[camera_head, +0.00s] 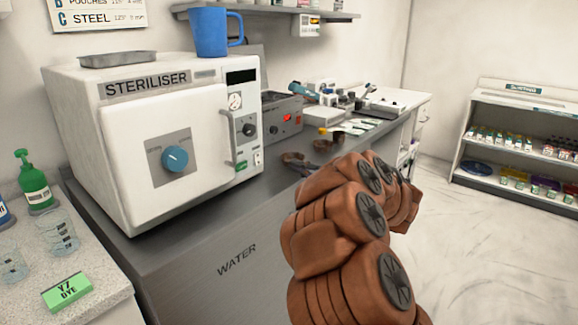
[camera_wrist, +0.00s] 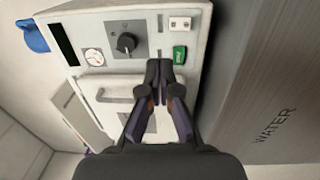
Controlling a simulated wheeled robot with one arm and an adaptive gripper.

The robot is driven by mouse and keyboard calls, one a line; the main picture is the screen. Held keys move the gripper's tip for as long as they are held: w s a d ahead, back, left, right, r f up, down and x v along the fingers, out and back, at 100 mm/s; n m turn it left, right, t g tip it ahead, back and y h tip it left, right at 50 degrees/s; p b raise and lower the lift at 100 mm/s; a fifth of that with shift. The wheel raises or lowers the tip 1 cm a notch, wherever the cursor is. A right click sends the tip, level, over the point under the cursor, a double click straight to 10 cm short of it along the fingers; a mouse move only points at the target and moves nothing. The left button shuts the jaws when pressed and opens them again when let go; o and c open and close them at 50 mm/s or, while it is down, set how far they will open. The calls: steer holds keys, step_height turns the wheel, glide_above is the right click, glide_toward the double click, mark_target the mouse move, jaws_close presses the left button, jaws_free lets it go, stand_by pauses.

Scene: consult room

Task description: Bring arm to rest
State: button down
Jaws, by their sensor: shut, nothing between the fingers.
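My arm, brown and jointed, rises in the right middle of the head view, in front of the grey counter. My gripper (camera_wrist: 158,72) is shut and empty in the wrist view, with its two dark fingertips together. In the wrist view its tips overlap the steriliser's front, just below the black knob and beside the green switch; I cannot tell whether they touch it. In the head view the gripper is mostly hidden behind my arm. The white steriliser (camera_head: 120,150) stands on the counter with its door shut.
A blue mug (camera_head: 211,32) and a metal tray (camera_head: 117,59) sit on the steriliser. Glasses (camera_head: 58,232), a green bottle (camera_head: 36,182) and a green dye box (camera_head: 66,292) stand at left. Instruments crowd the back counter. Floor (camera_head: 470,250) at right is clear before the shelf (camera_head: 520,140).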

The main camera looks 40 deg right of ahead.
steer(key=shift+s+d, duration=0.1)
steer(key=shift+s, duration=0.2)
steer(key=shift+r, duration=0.1)
stand_by(0.3)
